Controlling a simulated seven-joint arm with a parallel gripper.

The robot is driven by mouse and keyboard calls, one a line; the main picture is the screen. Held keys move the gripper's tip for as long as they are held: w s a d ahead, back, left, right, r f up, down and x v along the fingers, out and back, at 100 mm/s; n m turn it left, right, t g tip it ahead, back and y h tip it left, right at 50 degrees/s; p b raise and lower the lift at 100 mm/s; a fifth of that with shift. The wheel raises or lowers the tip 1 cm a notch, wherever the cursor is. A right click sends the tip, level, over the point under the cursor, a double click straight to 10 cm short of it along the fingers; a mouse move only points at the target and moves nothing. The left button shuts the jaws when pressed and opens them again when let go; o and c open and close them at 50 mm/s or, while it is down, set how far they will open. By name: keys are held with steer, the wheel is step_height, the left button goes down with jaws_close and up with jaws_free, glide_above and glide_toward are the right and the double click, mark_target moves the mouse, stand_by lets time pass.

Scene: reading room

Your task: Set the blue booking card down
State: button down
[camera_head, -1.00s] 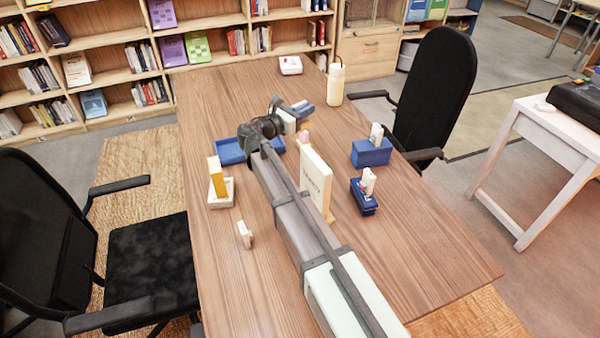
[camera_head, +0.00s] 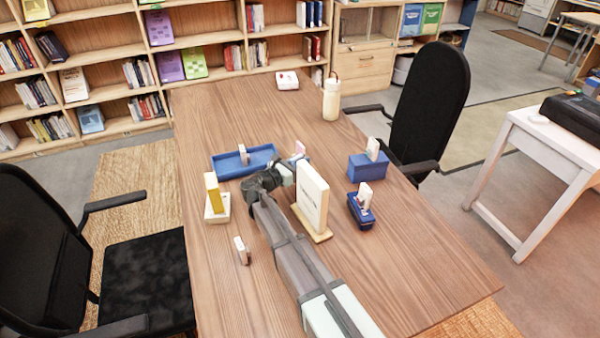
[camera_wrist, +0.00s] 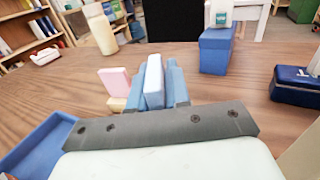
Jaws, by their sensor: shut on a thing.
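My gripper (camera_wrist: 157,88) is shut on a card (camera_wrist: 153,82) that looks pale blue and white, held upright between the blue fingers. I take it to be the blue booking card. I cannot tell whether its lower edge touches the table. In the head view my gripper (camera_head: 284,173) is over the middle of the table, just left of the white upright sign (camera_head: 312,195), and the held card is mostly hidden. A pink card (camera_wrist: 115,80) stands just left of the fingers in the wrist view.
A blue tray (camera_head: 228,168) with a small white piece lies behind my gripper. A blue box (camera_head: 367,169) and a dark blue holder (camera_head: 360,212) stand right. A white holder with a yellow block (camera_head: 212,192) stands left. A cream bottle (camera_head: 331,100) is farther back. The right front tabletop is clear.

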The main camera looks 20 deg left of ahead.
mark_target(291, 160)
steer(key=shift+f, duration=2.15)
steer(key=shift+f, duration=0.15)
steer(key=c, duration=1.1)
jaws_free()
steer(key=shift+r, duration=0.2)
steer(key=shift+s+a, duration=0.25)
steer(key=shift+s, duration=0.4)
steer(key=v, duration=0.4)
steer(key=r, duration=0.7)
steer(key=shift+w, duration=0.2)
